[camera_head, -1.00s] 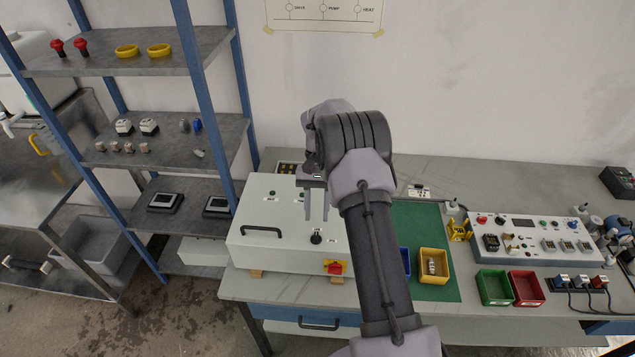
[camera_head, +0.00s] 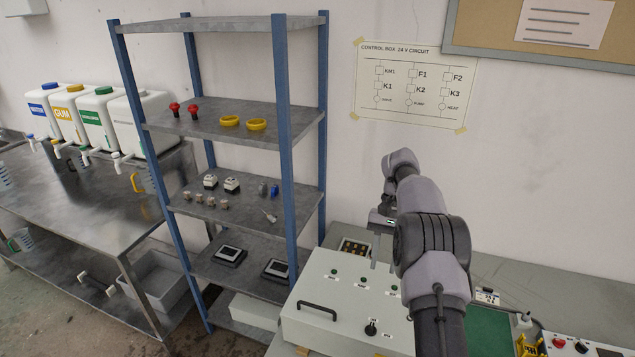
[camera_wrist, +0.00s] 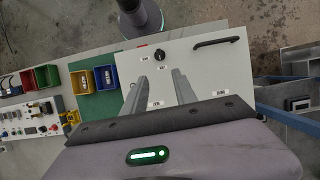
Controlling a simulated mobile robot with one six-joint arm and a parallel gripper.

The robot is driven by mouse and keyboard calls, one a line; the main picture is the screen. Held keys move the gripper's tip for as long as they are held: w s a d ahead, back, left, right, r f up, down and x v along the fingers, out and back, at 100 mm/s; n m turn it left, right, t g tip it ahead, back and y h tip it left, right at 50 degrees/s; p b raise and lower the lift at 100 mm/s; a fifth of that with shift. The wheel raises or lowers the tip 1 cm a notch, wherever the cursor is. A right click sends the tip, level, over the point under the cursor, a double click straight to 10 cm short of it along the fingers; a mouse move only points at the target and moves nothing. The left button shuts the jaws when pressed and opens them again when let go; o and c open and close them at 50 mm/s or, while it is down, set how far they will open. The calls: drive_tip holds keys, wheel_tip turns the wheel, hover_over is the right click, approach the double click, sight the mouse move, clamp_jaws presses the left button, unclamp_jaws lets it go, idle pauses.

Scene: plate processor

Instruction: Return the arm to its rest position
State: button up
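My gripper (camera_head: 383,256) hangs over the back part of the white control box (camera_head: 325,310) in the head view, pointing down. In the wrist view the two fingers of my gripper (camera_wrist: 160,84) are apart, with nothing between them. The box lid (camera_wrist: 205,65) with its black handle and black knob lies below them, and its full gap to the fingers cannot be told. My arm is raised and bent over the bench, hiding the right side of the box in the head view.
A blue-posted shelf (camera_head: 225,118) with small parts stands left of the box. Green (camera_wrist: 47,76), red, yellow and blue bins and a control panel (camera_wrist: 30,122) lie on the bench. A wall diagram (camera_head: 412,85) hangs behind the arm.

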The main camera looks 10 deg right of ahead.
drive_tip(key=s+a+r+n+t+h+b, duration=0.1)
drive_tip(key=s+a+r+t+b, duration=0.1)
drive_tip(key=s+a+r+b, duration=0.3)
drive_tip(key=s+a+r+n+t+b, duration=0.1)
drive_tip(key=s+a+r+t+b, duration=0.2)
drive_tip(key=a+b, duration=0.45)
drive_tip(key=s+a+f+t+b, duration=0.1)
drive_tip(key=s+a+f+b, duration=0.2)
drive_tip(key=s, duration=0.4)
drive_tip(key=s+a+f+t+b, duration=0.2)
drive_tip(key=s+a+f+b, duration=0.1)
drive_tip(key=s+f, duration=0.2)
drive_tip(key=s+a+f+t+b, duration=0.1)
drive_tip(key=s+a+f+b, duration=0.2)
drive_tip(key=s, duration=0.6)
drive_tip(key=shift+s+a+f+y, duration=0.15)
drive_tip(key=shift+s+f+y, duration=0.2)
drive_tip(key=shift+f, duration=0.15)
